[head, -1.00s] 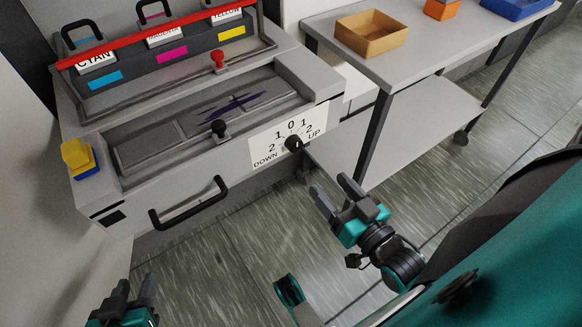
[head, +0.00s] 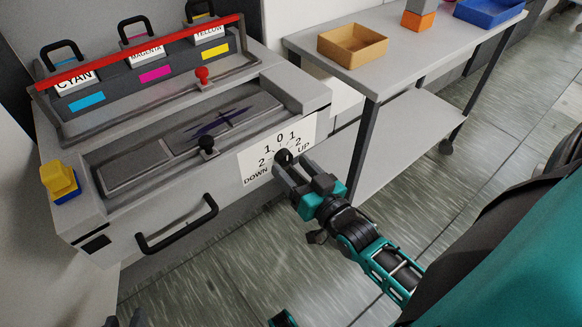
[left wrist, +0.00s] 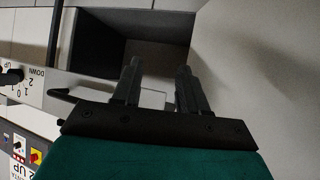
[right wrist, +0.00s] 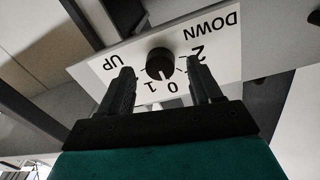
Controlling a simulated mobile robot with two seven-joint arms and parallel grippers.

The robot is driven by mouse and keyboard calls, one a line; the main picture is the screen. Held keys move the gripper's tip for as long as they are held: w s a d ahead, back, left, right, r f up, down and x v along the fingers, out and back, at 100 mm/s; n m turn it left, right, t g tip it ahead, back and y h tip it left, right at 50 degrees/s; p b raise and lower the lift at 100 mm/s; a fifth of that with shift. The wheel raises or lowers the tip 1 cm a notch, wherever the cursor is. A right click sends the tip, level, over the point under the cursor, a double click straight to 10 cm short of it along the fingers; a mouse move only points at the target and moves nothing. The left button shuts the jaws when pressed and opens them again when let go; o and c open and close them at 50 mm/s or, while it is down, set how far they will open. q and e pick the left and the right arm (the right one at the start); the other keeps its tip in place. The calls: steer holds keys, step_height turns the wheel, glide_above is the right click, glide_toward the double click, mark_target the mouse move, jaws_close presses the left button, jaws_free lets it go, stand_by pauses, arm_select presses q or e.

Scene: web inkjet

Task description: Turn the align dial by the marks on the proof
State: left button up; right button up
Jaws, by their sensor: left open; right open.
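The align dial (head: 284,157) is a black knob on a white plate (head: 250,170) marked 2 1 0 1 2, DOWN and UP. In the right wrist view, the dial (right wrist: 160,62) has a pale pointer mark towards about 0. My right gripper (head: 292,172) is open at the dial; in its wrist view its fingers (right wrist: 161,80) lie either side of the knob, with no clear contact. The proof (head: 222,121) lies in the press bed with dark blue smeared crossing marks. My left gripper (left wrist: 157,85) is open and empty, barely visible at the bottom of the head view.
Cyan (head: 75,80), magenta (head: 148,55) and yellow cartridges sit behind a red bar (head: 140,53). A black drawer handle (head: 178,228) juts from the front. A yellow-blue block (head: 58,180) sits at the left corner. A side table (head: 400,68) holds a tan tray (head: 352,46).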

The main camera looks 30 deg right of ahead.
steer(key=shift+w, duration=0.75)
steer(key=shift+c, duration=0.3)
